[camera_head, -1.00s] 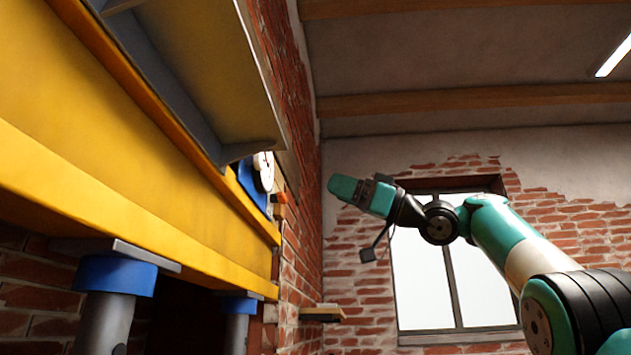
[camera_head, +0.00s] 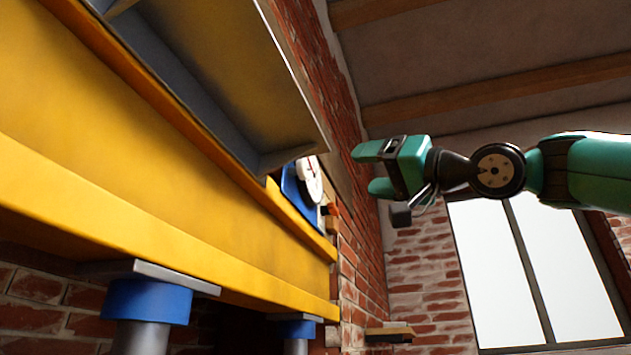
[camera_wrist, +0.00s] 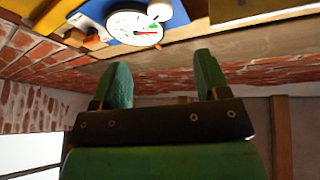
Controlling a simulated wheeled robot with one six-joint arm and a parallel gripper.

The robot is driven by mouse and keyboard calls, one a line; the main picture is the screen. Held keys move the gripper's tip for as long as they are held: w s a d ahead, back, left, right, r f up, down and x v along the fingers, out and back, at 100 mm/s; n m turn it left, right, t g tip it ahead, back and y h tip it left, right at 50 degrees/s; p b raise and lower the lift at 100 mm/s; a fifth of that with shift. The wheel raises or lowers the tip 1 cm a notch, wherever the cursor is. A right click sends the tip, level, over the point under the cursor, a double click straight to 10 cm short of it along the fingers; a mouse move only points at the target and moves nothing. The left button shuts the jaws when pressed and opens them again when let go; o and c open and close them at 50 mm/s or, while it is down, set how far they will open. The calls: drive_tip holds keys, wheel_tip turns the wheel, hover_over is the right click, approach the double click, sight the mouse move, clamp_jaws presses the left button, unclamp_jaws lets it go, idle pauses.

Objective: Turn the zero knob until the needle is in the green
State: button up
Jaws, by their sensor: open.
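A round white dial gauge (camera_wrist: 130,29) on a blue plate (camera_wrist: 92,10) shows at the top of the wrist view. Its red needle (camera_wrist: 146,33) points right in that picture, and a small green mark (camera_wrist: 121,14) lies near the opposite rim, apart from the needle. A white round knob (camera_wrist: 160,10) sits at the dial's edge. In the head view the dial (camera_head: 311,178) shows edge-on, partly behind the yellow beam. My gripper (camera_head: 365,170) is open and empty, to the right of the dial and apart from it. Its two green fingers also show in the wrist view (camera_wrist: 162,80).
A large yellow beam (camera_head: 130,190) fills the left, resting on posts with blue tops (camera_head: 148,300). An orange-brown block (camera_head: 331,218) sticks out below the dial. A small wooden shelf (camera_head: 390,334) is on the brick wall. Open air surrounds my gripper.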

sight(306, 170)
drive_tip(key=p+x, duration=0.4)
drive_tip(key=x, duration=0.2)
drive_tip(key=p+x, duration=0.3)
drive_tip(key=x, duration=0.3)
drive_tip(key=shift+w+a+r+p, duration=0.2)
drive_tip(key=shift+r+p, duration=0.2)
drive_tip(key=shift+w+a+p, duration=0.35)
drive_tip(key=shift+w+a, duration=0.1)
drive_tip(key=shift+a, duration=0.1)
drive_tip(key=c, duration=0.9)
